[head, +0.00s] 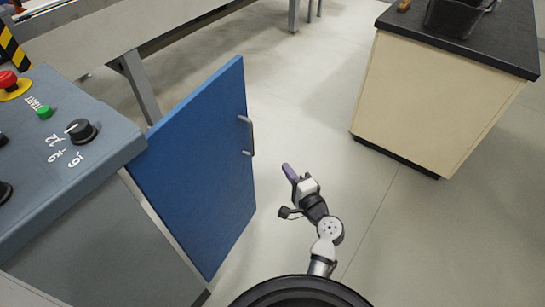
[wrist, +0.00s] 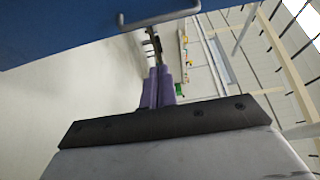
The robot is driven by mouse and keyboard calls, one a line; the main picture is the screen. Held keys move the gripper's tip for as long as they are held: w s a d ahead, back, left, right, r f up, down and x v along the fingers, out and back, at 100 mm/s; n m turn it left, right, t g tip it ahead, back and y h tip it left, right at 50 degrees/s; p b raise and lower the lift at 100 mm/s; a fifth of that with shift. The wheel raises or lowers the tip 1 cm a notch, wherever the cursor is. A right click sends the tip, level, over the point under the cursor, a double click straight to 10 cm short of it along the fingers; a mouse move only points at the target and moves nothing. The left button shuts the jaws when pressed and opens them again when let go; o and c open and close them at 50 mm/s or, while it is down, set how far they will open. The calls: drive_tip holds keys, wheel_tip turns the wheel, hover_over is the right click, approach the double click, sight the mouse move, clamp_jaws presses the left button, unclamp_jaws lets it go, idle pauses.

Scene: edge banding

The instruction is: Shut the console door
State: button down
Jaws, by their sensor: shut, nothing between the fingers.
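The console door (head: 200,160) is a blue panel standing open, swung out from the grey console (head: 70,150) at the left of the head view. Its grey bar handle (head: 247,135) is near the free edge. My gripper (head: 288,171) has purple fingers and is to the right of the door, apart from it in the head view. In the wrist view the fingers (wrist: 158,85) are together and empty. The handle (wrist: 160,15) and the door's blue face (wrist: 60,25) show at the top, beyond the fingertips.
A cream cabinet (head: 430,105) with a dark top stands at the upper right, holding a black bin (head: 455,15). The console top carries a red button (head: 8,80), a green button (head: 44,111) and a black knob (head: 80,130). Pale floor (head: 300,100) lies clear between door and cabinet.

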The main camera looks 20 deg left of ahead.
drive_tip(key=s+a+p+x, duration=0.2)
drive_tip(key=p+x, duration=0.1)
drive_tip(key=x, duration=0.9)
drive_tip(key=shift+w+a, duration=0.1)
drive_tip(key=shift+w, duration=0.1)
